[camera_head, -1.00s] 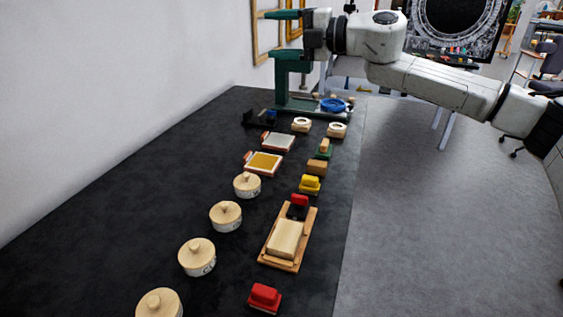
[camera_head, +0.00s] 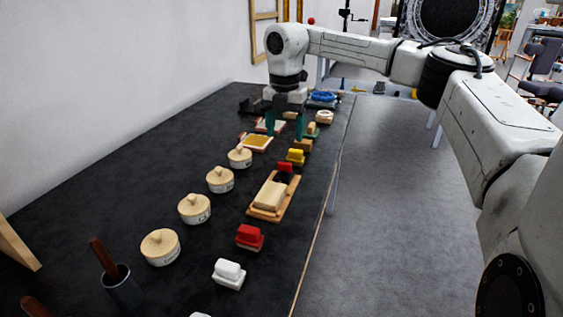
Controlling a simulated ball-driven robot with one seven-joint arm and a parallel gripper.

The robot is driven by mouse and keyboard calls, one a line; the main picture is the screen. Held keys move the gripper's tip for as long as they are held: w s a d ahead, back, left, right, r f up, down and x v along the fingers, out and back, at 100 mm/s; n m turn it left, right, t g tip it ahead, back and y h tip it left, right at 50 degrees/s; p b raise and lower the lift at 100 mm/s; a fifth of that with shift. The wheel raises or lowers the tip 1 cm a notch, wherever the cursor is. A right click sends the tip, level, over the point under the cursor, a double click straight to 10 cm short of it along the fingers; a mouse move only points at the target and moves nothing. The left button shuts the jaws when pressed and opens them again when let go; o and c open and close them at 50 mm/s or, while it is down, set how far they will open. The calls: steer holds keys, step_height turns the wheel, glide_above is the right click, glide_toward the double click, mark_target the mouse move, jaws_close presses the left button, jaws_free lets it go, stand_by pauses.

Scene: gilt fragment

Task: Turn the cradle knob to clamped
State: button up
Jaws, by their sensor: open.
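My gripper (camera_head: 285,128) points down over the far part of the dark bench, its two green fingers apart with nothing visible held between them. A wooden tray (camera_head: 259,214) lies nearer on the bench, bearing a pale block (camera_head: 270,196) and, at its far end, a dark part with a red top (camera_head: 285,167). I cannot tell whether this is the cradle and its knob. No knob marking is readable. My gripper is beyond this tray, and its wrist hides part of the bench's far end. A blue ring (camera_head: 323,97) shows behind it, to the right.
Several lidded round pots (camera_head: 195,209) line the left. A dark cup (camera_head: 121,288) with a brown handle stands front left. The bench between the rows is partly clear.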

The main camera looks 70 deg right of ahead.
mark_target(285, 163)
step_height(285, 163, down, 9)
steer(key=shift+f, duration=0.1)
stand_by(0.3)
steer(key=c, duration=1.1)
